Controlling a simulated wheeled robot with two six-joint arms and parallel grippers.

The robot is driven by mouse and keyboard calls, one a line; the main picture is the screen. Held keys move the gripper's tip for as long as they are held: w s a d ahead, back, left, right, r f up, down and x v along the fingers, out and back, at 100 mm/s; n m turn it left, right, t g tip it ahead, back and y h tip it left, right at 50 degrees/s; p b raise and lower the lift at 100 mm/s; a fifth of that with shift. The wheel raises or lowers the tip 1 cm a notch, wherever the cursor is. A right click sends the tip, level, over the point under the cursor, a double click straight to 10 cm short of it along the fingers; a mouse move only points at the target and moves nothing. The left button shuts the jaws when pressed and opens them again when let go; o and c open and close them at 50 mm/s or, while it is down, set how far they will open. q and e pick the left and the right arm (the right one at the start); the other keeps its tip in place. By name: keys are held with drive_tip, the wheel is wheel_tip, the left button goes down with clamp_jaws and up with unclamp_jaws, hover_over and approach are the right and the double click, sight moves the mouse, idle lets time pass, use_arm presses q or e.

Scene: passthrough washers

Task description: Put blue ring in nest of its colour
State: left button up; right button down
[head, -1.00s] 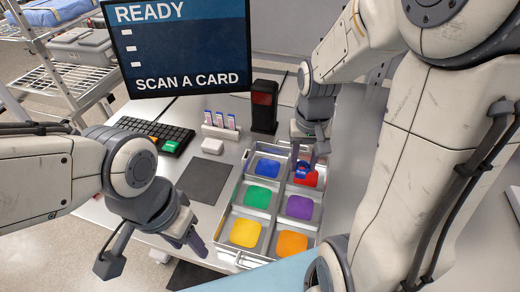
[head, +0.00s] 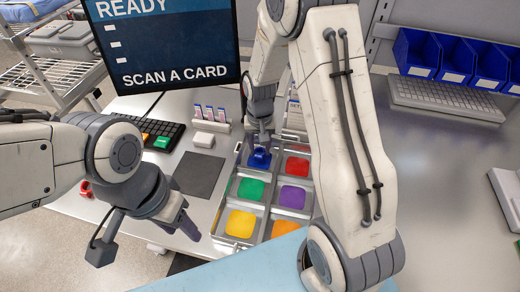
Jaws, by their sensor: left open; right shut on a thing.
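My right gripper (head: 260,150) is shut on the blue ring (head: 259,158) at the back-left compartment of the grey tray (head: 214,226). The blue pad of that compartment is mostly hidden behind the ring and the fingers. I cannot tell whether the ring touches the pad or hangs just above it. The other pads are red (head: 297,167), green (head: 251,188), purple (head: 292,196), yellow (head: 240,223) and orange (head: 285,228). My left gripper (head: 188,226) is open and empty, left of the tray's front.
A monitor (head: 165,45) and a keyboard (head: 160,132) stand at the back left, with a card holder (head: 210,122) nearby. A dark mat (head: 198,173) lies left of the tray. A red object (head: 85,189) is partly hidden by my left arm. Blue bins (head: 418,53) stand back right.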

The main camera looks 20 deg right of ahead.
drive_tip(key=shift+f, duration=0.75)
drive_tip(key=shift+f, duration=0.25)
drive_tip(key=shift+c, duration=2.2)
unclamp_jaws()
drive_tip(key=shift+r, duration=0.1)
